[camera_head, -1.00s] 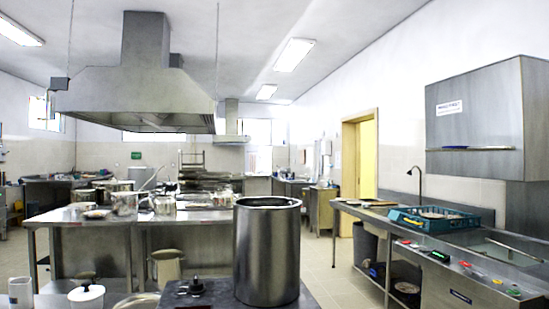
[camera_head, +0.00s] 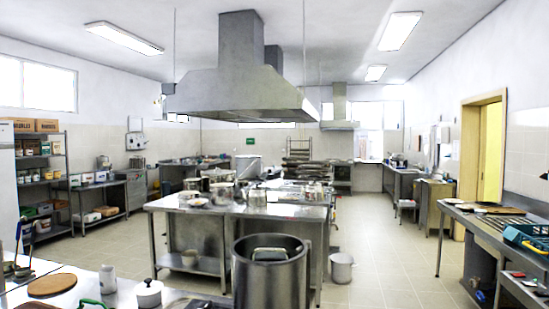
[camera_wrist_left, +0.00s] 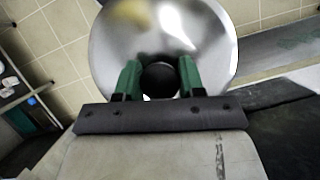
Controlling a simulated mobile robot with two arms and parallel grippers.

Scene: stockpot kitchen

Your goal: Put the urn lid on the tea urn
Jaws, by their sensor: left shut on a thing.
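The tea urn (camera_head: 270,285) is a tall, steel cylinder at the bottom middle of the head view. Its top is open, and a pale rounded shape shows within its rim. The urn lid (camera_wrist_left: 115,50) is a shiny, round steel disc with a black knob, filling the upper middle of the left wrist view. My left gripper (camera_wrist_left: 158,78) has its green fingers on either side of the knob and is shut on it. I cannot make out the held lid or the left gripper in the head view. My right gripper is not in view.
A steel island table (camera_head: 165,202) with pots stands behind the urn. Open tiled floor (camera_head: 385,265) lies to the right.

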